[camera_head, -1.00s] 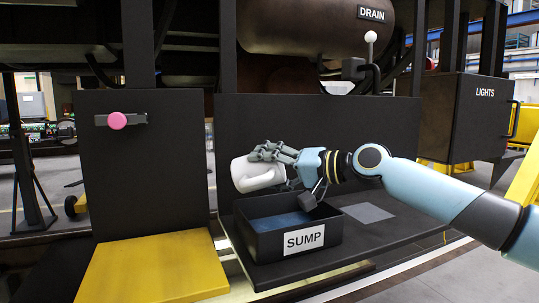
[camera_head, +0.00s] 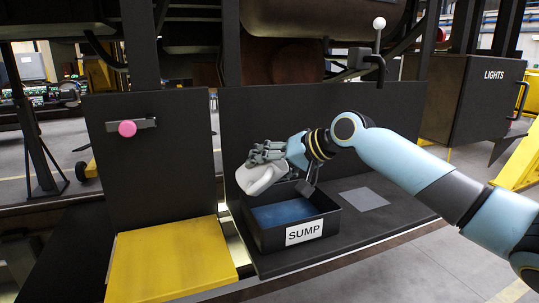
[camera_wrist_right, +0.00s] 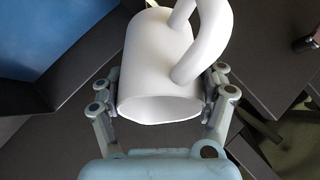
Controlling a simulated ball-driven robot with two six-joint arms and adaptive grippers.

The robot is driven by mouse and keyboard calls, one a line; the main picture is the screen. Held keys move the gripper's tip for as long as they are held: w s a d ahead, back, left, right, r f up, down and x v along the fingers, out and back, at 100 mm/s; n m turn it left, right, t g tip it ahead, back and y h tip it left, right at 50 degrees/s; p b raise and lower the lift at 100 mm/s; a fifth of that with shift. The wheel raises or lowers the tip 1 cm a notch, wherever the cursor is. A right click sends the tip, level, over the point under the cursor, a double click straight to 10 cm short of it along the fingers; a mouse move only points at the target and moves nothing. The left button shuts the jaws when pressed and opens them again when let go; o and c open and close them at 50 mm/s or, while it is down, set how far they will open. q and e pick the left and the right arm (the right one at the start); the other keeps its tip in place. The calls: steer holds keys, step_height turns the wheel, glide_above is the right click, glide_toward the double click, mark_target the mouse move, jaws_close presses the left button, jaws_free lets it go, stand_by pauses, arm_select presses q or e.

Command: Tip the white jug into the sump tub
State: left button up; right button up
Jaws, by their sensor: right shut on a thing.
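The white jug (camera_head: 259,176) is held tilted above the back left of the sump tub. My right gripper (camera_head: 266,153) is shut on it. In the right wrist view the jug (camera_wrist_right: 158,65) sits between both fingers of the gripper (camera_wrist_right: 163,95), with its handle at the upper right and one round end facing the camera. The sump tub (camera_head: 262,237) is a black open box with a white SUMP label and a blue inside. Its blue inside also shows at the upper left of the wrist view (camera_wrist_right: 60,30). My left gripper is not in view.
A yellow plate (camera_head: 170,262) lies left of the tub. A grey square (camera_head: 364,199) lies on the dark shelf to its right. A dark panel (camera_head: 340,130) stands behind the tub. A pink knob (camera_head: 127,128) is on the left panel, and a white-knobbed lever (camera_head: 379,35) rises above.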

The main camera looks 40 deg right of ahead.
steer(key=shift+w+a+r+g+h+p, duration=0.1)
steer(key=shift+r+g+h+p, duration=0.45)
steer(key=shift+g+p, duration=0.3)
steer(key=shift+w+a+n+g+h+p, duration=0.1)
steer(key=shift+n+g+h+p, duration=0.3)
steer(key=shift+g+h+p, duration=0.05)
steer(key=g+h+p, duration=0.1)
steer(key=p, duration=0.1)
steer(key=g+h+p, duration=0.1)
steer(key=p, duration=0.2)
steer(key=shift+s+d+r, duration=0.2)
steer(key=shift+r, duration=0.15)
steer(key=shift+r+n+g+p, duration=0.1)
steer(key=shift+n+g+p, duration=0.2)
steer(key=shift+p, duration=0.15)
steer(key=shift+h, duration=0.6)
steer(key=shift+s+d+g+h, duration=0.15)
steer(key=shift+g+h, duration=0.15)
steer(key=shift+g, duration=0.3)
steer(key=shift+d, duration=0.1)
